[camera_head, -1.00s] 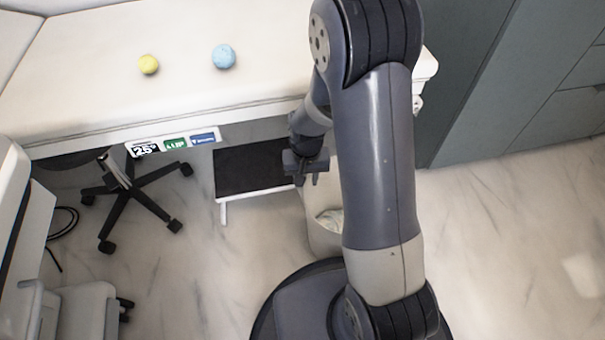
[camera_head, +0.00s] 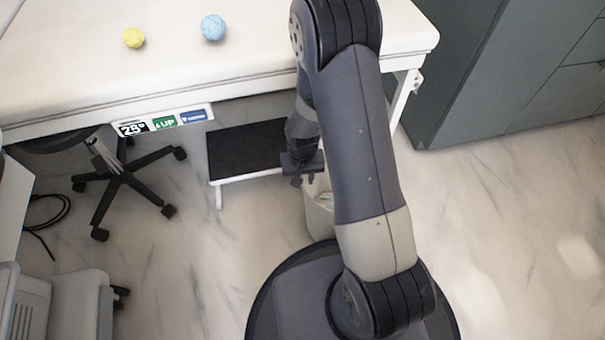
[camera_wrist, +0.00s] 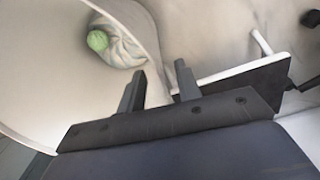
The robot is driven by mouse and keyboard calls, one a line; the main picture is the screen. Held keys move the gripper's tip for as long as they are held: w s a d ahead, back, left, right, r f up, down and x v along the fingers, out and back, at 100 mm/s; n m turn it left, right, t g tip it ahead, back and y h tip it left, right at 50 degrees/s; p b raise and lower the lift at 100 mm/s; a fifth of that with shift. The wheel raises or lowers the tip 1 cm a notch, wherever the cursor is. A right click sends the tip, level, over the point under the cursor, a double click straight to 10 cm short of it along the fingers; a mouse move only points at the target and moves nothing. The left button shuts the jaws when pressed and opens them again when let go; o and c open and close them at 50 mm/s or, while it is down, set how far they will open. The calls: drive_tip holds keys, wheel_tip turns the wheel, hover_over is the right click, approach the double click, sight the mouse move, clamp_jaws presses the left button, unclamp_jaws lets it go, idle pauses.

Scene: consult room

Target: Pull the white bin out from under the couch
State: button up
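The white bin (camera_head: 318,213) stands on the floor beside the right end of the step stool, partly hidden by my arm. In the wrist view its pale inside wall (camera_wrist: 60,60) fills the left, with a crumpled liner and a green ball (camera_wrist: 97,40) inside. My gripper (camera_head: 302,180) points down at the bin's rim. In the wrist view my gripper's two fingers (camera_wrist: 160,85) are apart, and the rim runs down towards the gap between them. I cannot tell whether they touch it. The white couch (camera_head: 60,90) spans above, with a yellow ball and a blue ball on top.
The black-topped step stool (camera_head: 240,150) is close to the left of my gripper. A wheeled chair base (camera_head: 125,178) stands further left. Grey cabinets (camera_head: 480,80) are at the right. The marble floor (camera_head: 500,230) to the right is clear.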

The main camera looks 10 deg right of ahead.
clamp_jaws()
idle(0.4)
idle(1.1)
